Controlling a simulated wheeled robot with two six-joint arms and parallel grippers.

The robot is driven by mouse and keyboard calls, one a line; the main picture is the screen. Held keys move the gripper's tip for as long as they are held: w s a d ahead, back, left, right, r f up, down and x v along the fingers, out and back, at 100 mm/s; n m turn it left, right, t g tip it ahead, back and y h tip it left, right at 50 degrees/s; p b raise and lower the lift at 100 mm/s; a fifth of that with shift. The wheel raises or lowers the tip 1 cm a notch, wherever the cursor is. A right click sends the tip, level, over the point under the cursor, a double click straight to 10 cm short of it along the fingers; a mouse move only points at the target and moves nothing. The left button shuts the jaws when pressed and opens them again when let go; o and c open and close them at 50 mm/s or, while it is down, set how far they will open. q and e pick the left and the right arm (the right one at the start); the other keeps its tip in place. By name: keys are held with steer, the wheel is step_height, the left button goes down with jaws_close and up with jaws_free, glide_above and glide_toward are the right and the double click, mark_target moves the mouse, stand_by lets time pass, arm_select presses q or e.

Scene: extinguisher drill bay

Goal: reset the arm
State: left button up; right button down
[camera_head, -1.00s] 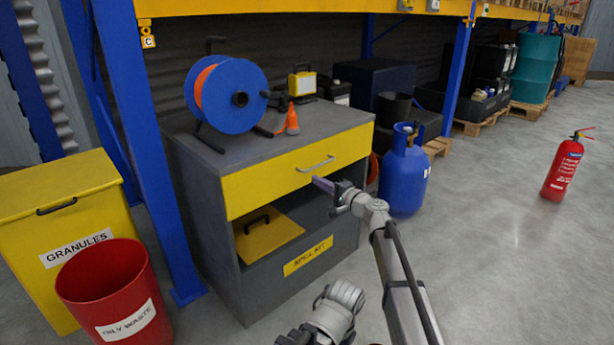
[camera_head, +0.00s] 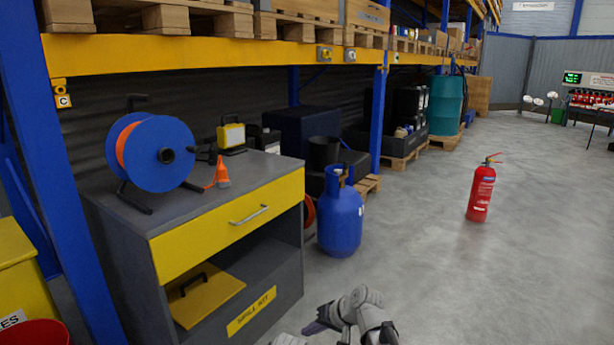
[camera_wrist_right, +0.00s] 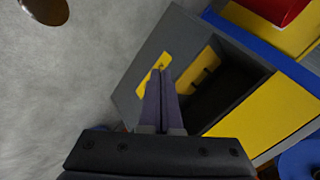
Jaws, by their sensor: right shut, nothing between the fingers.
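My right gripper (camera_head: 316,327) is low in the head view, in front of the grey cabinet and apart from it. In the right wrist view its two dark fingers (camera_wrist_right: 161,76) lie together with nothing between them. The grey cabinet (camera_head: 120,235) has a yellow drawer (camera_head: 200,243) that looks closed, with a bar handle. A small pale part of my left arm shows at the bottom edge; my left gripper is out of view.
A blue gas cylinder (camera_head: 340,222) stands right of the cabinet. A red extinguisher (camera_head: 481,193) stands on open floor. A cable reel (camera_head: 165,155), orange cone (camera_head: 222,174) and yellow lamp (camera_head: 232,136) are on the cabinet. A red bin (camera_head: 35,334) is lower left.

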steer(key=s+d+f+g+h, duration=0.2)
steer(key=s+d+f+h, duration=0.15)
steer(key=s+d, duration=0.45)
steer(key=s+d+f+g+h, duration=0.1)
steer(key=s+d+f+h, duration=0.1)
steer(key=s+d+h, duration=0.4)
steer(key=s+a+r+n+g+y+p, duration=0.1)
steer(key=s+a+r+n+p, duration=0.1)
steer(key=s+a+n, duration=0.4)
step_height(320, 180, up, 38)
steer(key=a+m+p, duration=0.1)
steer(key=a+p, duration=0.1)
steer(key=p, duration=3.6)
steer(key=shift+s+a+r+m, duration=0.2)
steer(key=shift+s+m, duration=0.15)
steer(key=shift+m, duration=0.05)
